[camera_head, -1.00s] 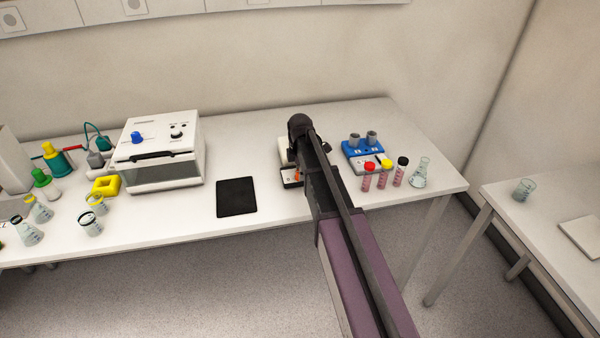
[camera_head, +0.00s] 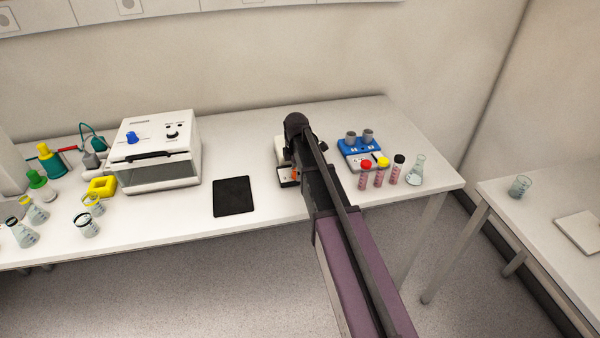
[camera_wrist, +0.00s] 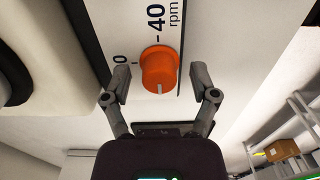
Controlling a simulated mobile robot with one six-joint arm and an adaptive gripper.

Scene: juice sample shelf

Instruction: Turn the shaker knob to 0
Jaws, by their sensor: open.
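The shaker (camera_head: 282,148) is mostly hidden behind my arm in the head view; a bit of its white body and dark-edged front shows. In the wrist view, its orange knob (camera_wrist: 158,66) stands out from the white panel (camera_wrist: 205,20), with "0" and "-40 rpm" printed beside it. A pale pointer line on the knob points toward the bottom of the picture, away from the "40" mark. My gripper (camera_wrist: 159,77) is open, with one finger on each side of the knob. Small gaps appear between the fingers and the knob.
Left of the shaker lie a black mat (camera_head: 234,197) and a white boxy device (camera_head: 158,152) with a blue knob. To the right are a blue device (camera_head: 357,152), several capped tubes (camera_head: 380,175) and a flask (camera_head: 416,171). The bench front between mat and tubes is clear.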

